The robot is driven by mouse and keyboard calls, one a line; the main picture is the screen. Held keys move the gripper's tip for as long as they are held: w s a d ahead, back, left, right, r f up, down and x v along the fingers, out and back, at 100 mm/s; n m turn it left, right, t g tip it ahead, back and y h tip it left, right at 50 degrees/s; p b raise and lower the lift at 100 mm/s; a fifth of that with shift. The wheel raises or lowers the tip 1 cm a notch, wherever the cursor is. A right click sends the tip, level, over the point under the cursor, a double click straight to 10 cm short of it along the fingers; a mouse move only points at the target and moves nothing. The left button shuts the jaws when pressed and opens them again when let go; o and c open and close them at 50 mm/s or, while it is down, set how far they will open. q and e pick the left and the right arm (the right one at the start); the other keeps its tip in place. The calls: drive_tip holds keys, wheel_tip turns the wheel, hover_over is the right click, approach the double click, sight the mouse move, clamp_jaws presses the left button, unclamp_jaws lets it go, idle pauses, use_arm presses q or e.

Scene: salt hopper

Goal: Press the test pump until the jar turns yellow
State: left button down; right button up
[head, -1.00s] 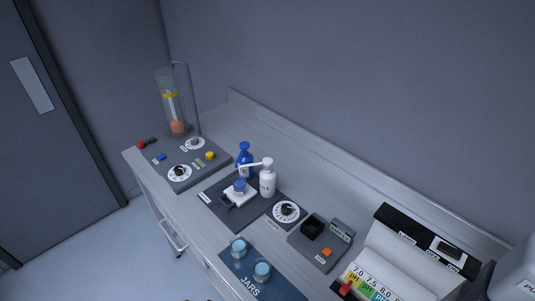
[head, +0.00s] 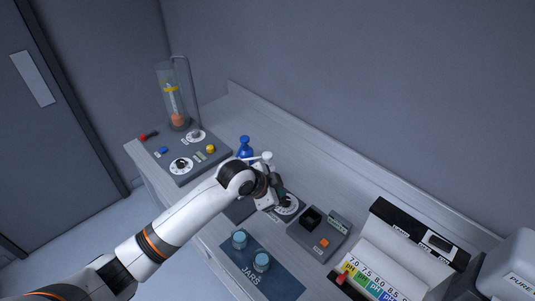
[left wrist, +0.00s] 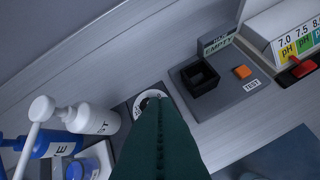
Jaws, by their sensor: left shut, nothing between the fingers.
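The white pump bottle (head: 267,157) shows only its top behind my left arm in the head view. In the left wrist view the white bottle (left wrist: 96,119) has letters ending in "ST", and its white pump head (left wrist: 42,109) is at its left. A blue pump bottle (head: 245,150) stands beside it; it also shows in the left wrist view (left wrist: 48,146). A jar with blue contents (left wrist: 82,167) is at the lower left there; my arm hides it in the head view. My left gripper (head: 282,189) is shut and empty, right of the white bottle, over the dial (left wrist: 146,101). My right gripper is out of view.
Two blue-filled jars (head: 239,239) stand on the JARS mat (head: 268,277). A grey tester (head: 319,238) with a black well and orange button is right of the dial. A pH chart (head: 367,281) is farther right. A panel with a glass tube (head: 172,97) stands at the far left.

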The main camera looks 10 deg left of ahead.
use_arm(q)
drive_tip(key=w+a+r+m+t, duration=0.1)
drive_tip(key=w+a+r, duration=0.2)
drive_tip(key=w+r, duration=0.35)
wheel_tip(320, 180, up, 4)
drive_tip(key=r+t, duration=0.1)
hover_over(265, 157)
drive_tip(key=shift+w+f+m+y, duration=0.1)
drive_tip(key=shift+f+m+y, duration=0.2)
drive_tip(key=shift+m, duration=0.1)
wheel_tip(265, 157, down, 6)
drive_tip(key=b, duration=0.6)
drive_tip(key=shift+f, duration=0.25)
drive_tip(key=shift+f+b, duration=0.65)
drive_tip(key=shift+f, duration=0.5)
